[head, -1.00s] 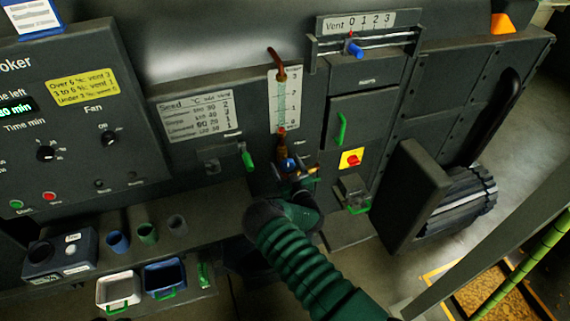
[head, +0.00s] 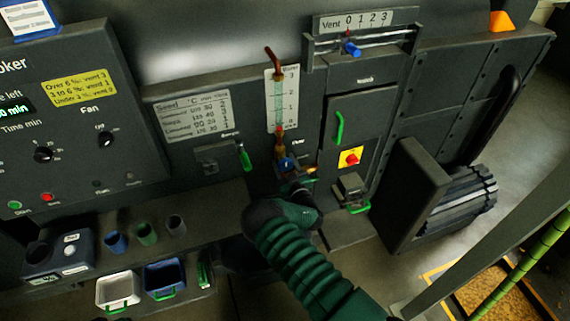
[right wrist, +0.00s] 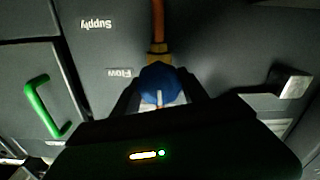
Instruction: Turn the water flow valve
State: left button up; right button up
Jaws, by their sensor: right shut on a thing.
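The water flow valve is a blue knob (head: 286,163) below the sight tube on the machine's front. It also shows in the right wrist view (right wrist: 160,85), with a white mark on its face, under a brass fitting and a copper pipe, beside the label "Flow". My right gripper (head: 291,170) is shut on this knob. In the right wrist view its dark fingers (right wrist: 161,97) lie on either side of the knob. The fingers hide part of the knob in the head view. My left gripper is not in view.
The sight tube (head: 281,100) stands above the valve. A green handle (head: 339,128) and a red switch on yellow (head: 351,158) are to its right. Another green handle (head: 245,158) is to its left. Cups and trays (head: 165,277) sit lower left.

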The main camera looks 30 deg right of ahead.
jog(key=shift+a+f+n, duration=0.1)
jog(key=shift+f+n, duration=0.05)
jog(key=shift+n, duration=0.15)
jog(key=n+b, duration=0.1)
jog(key=n, duration=0.1)
jog(key=n+b, duration=0.1)
jog(key=b, duration=0.1)
jog(key=shift+f+n, duration=0.2)
jog(key=shift+n, duration=0.2)
jog(key=n+b, duration=0.4)
jog(key=n, duration=0.2)
jog(key=shift+a+f, duration=0.1)
jog(key=n+b, duration=0.3)
jog(key=n, duration=0.2)
jog(key=shift+f+n, duration=0.15)
jog(key=shift+n, duration=0.25)
jog(key=n+b, duration=0.3)
jog(key=n, duration=0.2)
jog(key=shift+n, duration=0.3)
jog(key=o, duration=1.4)
jog(key=shift+w, duration=0.1)
jog(key=shift+c, duration=0.2)
